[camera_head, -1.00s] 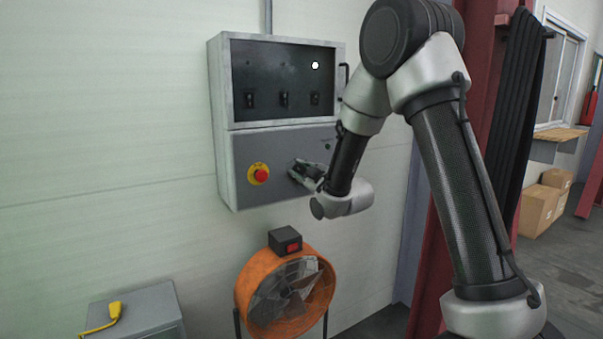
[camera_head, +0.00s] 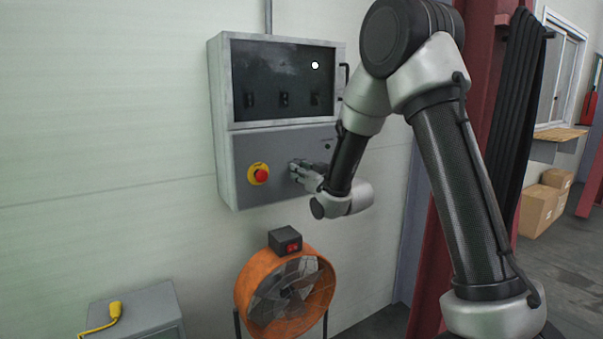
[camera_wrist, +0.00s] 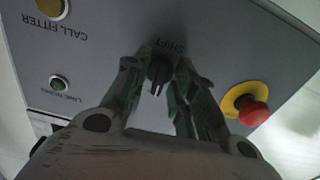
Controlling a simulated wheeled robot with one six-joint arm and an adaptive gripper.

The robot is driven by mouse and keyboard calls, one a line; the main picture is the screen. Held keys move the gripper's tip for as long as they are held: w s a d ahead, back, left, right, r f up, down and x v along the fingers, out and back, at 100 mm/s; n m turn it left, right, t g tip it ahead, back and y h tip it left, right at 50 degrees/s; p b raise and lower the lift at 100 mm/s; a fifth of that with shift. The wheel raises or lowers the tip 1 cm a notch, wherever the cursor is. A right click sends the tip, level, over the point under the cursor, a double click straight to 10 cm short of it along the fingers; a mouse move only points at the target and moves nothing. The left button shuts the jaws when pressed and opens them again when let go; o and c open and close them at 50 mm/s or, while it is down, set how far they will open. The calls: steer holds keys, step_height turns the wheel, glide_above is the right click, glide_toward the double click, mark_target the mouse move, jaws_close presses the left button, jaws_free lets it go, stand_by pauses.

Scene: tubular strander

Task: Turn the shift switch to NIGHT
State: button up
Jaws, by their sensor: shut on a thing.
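The shift switch is a dark knob (camera_wrist: 158,70) on the grey lower panel (camera_head: 240,190) of the wall cabinet. In the wrist view, the panel lettering is upside down, with the SHIFT label just above the knob. The knob's pale pointer mark faces the bottom of the picture. My gripper (camera_wrist: 159,68) is shut on the knob, one finger on each side. In the head view my gripper (camera_head: 298,170) is against the panel, right of the red emergency button (camera_head: 261,174), and hides the knob. No NIGHT marking is readable.
The wrist view also shows the red button (camera_wrist: 253,112), a CALL FITTER button (camera_wrist: 52,8) and a green LINE RUNNING lamp (camera_wrist: 59,83). An orange fan (camera_head: 246,290) stands below the cabinet. A grey box (camera_head: 150,300) with a yellow plug is lower left.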

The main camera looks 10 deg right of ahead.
steer(key=m, duration=0.9)
steer(key=shift+m, duration=0.4)
stand_by(0.4)
steer(key=o, duration=0.7)
steer(key=shift+c, duration=0.2)
steer(key=v, duration=0.7)
steer(key=shift+s, duration=0.25)
steer(key=shift+d, duration=0.1)
